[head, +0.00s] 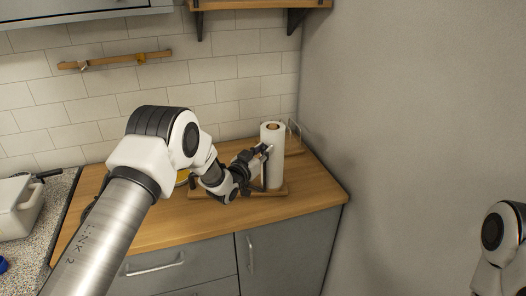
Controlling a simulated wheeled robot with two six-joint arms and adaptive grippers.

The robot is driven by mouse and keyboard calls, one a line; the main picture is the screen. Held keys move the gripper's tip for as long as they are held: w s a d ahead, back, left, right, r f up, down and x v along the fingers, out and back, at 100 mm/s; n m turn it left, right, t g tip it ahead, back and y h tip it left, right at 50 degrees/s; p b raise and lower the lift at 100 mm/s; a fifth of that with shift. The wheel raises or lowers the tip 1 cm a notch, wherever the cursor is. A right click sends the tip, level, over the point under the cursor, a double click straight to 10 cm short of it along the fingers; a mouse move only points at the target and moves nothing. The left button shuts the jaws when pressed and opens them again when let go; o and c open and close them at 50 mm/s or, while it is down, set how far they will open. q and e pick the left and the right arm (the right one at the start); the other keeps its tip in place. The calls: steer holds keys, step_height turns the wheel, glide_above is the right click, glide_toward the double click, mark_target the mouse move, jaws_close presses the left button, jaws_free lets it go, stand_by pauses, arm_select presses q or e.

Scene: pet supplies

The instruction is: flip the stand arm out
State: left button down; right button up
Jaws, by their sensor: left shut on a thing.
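A white roll (275,150) stands upright on a stand with a wooden base (272,190), near the right end of the counter. My left gripper (264,150) is at the roll's left front side, at about its upper half. It is shut on a thin part, which looks like the stand arm; the fingers hide most of it, and I cannot tell how far it is turned. My right gripper is outside the view; only part of my right arm shows at the right edge.
The wooden counter (165,224) has free room in front of the stand. A grey wall (410,120) closes the right side. A pale container (18,206) stands at the far left. A shelf (260,4) hangs above.

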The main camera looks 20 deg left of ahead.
arm_select(q)
steer(key=shift+r, duration=0.15)
steer(key=c, duration=0.9)
jaws_free()
steer(key=v, duration=1.2)
